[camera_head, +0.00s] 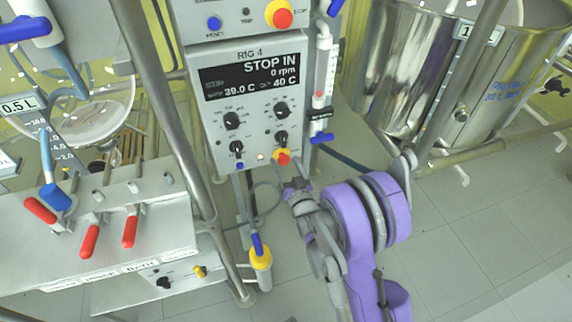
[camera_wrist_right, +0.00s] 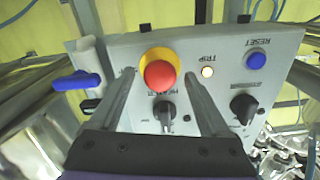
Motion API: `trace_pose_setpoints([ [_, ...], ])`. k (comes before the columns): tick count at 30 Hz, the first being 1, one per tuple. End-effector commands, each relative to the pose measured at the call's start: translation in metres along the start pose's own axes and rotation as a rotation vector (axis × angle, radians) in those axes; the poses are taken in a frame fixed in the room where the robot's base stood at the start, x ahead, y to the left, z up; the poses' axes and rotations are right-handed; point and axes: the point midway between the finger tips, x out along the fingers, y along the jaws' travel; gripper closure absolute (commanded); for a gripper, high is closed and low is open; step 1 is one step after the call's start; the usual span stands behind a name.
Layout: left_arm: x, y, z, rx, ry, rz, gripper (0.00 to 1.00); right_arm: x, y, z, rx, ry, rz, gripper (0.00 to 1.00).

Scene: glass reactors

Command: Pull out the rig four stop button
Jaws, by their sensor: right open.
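The rig 4 panel (camera_head: 215,140) is a grey box whose dark display (camera_head: 250,77) reads "STOP IN", 0 rpm, 39.0 C and 40 C. Its stop button (camera_head: 283,157) is a red knob on a yellow collar at the lower right of the panel. My right gripper (camera_head: 296,186) is open just below and in front of it. My left gripper is out of view.
Black knobs (camera_head: 232,120) sit near the button. A blue reset button (camera_wrist_right: 256,61) and a lit trip lamp (camera_wrist_right: 208,71) are beside it. A blue-handled valve (camera_head: 321,138) stands right of the panel. Another red stop button (camera_head: 282,18) is on the box above.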

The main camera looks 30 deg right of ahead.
Motion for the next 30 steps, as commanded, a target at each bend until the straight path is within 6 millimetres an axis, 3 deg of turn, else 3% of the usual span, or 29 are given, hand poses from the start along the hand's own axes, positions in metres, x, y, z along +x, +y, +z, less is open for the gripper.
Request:
trace_pose_setpoints([
  [8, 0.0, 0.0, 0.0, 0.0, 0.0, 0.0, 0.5, -0.007, 0.0, 0.0, 0.0, 0.001, 0.0, 0.2],
  [16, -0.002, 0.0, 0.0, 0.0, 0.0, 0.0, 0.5, -0.058, 0.0, -0.001, 0.0, 0.0, 0.0, 0.2],
  [20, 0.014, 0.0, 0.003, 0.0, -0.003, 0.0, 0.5, -0.086, 0.001, 0.003, -0.001, -0.001, 0.001, 0.2],
  [30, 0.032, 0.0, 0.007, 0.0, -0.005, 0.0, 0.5, -0.108, 0.0, 0.001, 0.0, 0.0, 0.001, 0.2],
])
